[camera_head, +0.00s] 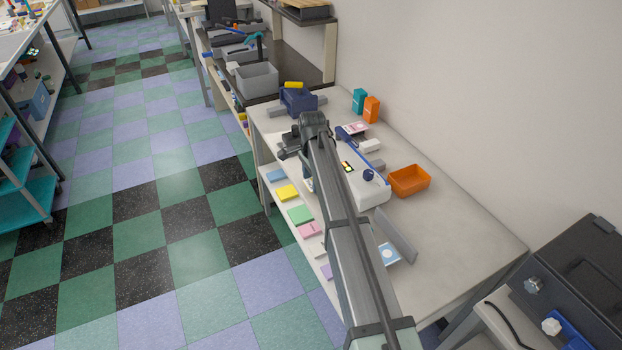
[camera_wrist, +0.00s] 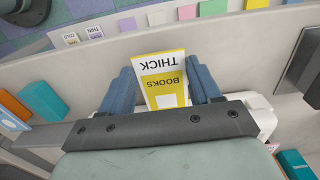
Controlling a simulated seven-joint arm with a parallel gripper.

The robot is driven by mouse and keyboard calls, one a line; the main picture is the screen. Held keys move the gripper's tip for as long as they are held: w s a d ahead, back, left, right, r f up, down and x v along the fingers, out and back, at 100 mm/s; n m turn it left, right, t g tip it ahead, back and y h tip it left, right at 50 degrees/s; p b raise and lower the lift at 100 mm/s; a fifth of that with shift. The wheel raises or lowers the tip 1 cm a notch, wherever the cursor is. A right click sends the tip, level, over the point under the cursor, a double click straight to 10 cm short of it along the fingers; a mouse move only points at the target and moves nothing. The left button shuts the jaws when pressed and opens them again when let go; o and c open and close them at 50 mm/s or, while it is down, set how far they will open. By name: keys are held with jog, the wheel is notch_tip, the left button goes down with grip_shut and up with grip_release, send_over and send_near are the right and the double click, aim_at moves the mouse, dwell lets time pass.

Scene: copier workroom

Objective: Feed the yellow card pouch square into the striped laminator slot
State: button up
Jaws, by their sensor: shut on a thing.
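A yellow card pouch (camera_wrist: 163,84) shows upside down between the blue fingers of my gripper (camera_wrist: 158,71) in the wrist view. Its print reads "BOOKS" and, on a paler part, "THICK". My gripper is shut on it. In the head view my gripper (camera_head: 287,150) is at the table's left edge, and the pouch cannot be made out there. A white machine with a blue knob, likely the laminator (camera_head: 374,190), stands on the table, partly behind my arm. A white edge of it shows beside the fingers in the wrist view (camera_wrist: 262,112). I cannot make out the striped slot.
An orange tray (camera_head: 410,180), a teal box (camera_head: 359,100) and an orange box (camera_head: 372,110) stand near the wall. A dark blue holder (camera_head: 297,100) is at the far end. A grey upright plate (camera_head: 397,238) stands nearer. The table's front right (camera_head: 465,245) is clear.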

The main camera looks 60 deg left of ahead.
jog(key=shift+w, duration=0.2)
jog(key=shift+w, duration=0.6)
jog(key=o, duration=1.2)
jog(key=shift+o, duration=0.2)
notch_tip(320, 180, up, 14)
jog(key=shift+a+f, duration=0.1)
jog(key=shift+f, duration=0.05)
